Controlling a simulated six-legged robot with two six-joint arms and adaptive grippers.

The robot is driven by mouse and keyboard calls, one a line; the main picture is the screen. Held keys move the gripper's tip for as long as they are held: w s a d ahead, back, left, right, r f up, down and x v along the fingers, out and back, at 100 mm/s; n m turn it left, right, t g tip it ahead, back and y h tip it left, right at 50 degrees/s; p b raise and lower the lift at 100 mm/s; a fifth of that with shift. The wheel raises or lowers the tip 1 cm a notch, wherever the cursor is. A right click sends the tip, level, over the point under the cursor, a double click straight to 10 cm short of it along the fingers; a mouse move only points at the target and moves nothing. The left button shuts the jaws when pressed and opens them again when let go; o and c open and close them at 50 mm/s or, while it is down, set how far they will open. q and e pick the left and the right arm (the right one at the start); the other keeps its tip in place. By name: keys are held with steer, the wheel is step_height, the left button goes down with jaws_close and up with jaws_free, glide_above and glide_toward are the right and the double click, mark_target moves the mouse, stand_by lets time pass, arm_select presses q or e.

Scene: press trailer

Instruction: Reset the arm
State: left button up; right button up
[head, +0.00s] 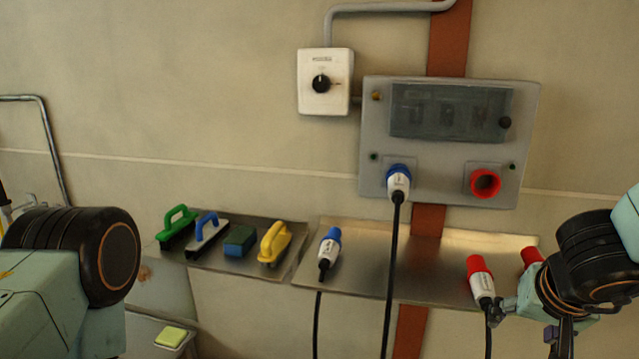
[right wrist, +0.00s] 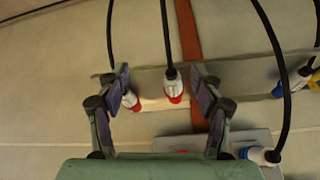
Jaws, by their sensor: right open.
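My right gripper (head: 530,325) is at the lower right of the head view, in front of the right end of the metal shelf. In the right wrist view its two fingers (right wrist: 160,78) are spread apart with nothing held between them. A red-and-white plug (head: 481,280) stands on the shelf just left of the gripper, and a second red plug (head: 531,256) is partly hidden behind my arm. Both plugs show beyond the fingers in the right wrist view, one near the middle (right wrist: 173,88) and one by the left finger (right wrist: 130,100). My left gripper is out of view.
The metal shelf (head: 440,258) also holds a blue-and-white plug (head: 329,250). Another blue plug (head: 398,180) sits in the grey wall panel (head: 440,180), beside an empty-looking red socket (head: 485,184). Brushes (head: 208,230) lie on the left shelf. Black cables hang below.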

steer(key=s+a+f+n, duration=0.1)
steer(key=s+a+f, duration=0.15)
steer(key=f, duration=0.65)
steer(key=s+a+f, duration=0.1)
steer(key=s+f, duration=0.2)
steer(key=f, duration=0.6)
steer(key=s+a+f+n+g+y+b, duration=0.1)
steer(key=s+a+f+g, duration=0.1)
steer(key=s+f, duration=0.4)
steer(key=s+a+f+n+g, duration=0.2)
steer(key=s+f, duration=0.5)
steer(key=s, duration=0.8)
steer(key=shift+s+g+y+b, duration=0.25)
steer(key=shift+g+y+b, duration=0.15)
steer(key=shift+g, duration=0.5)
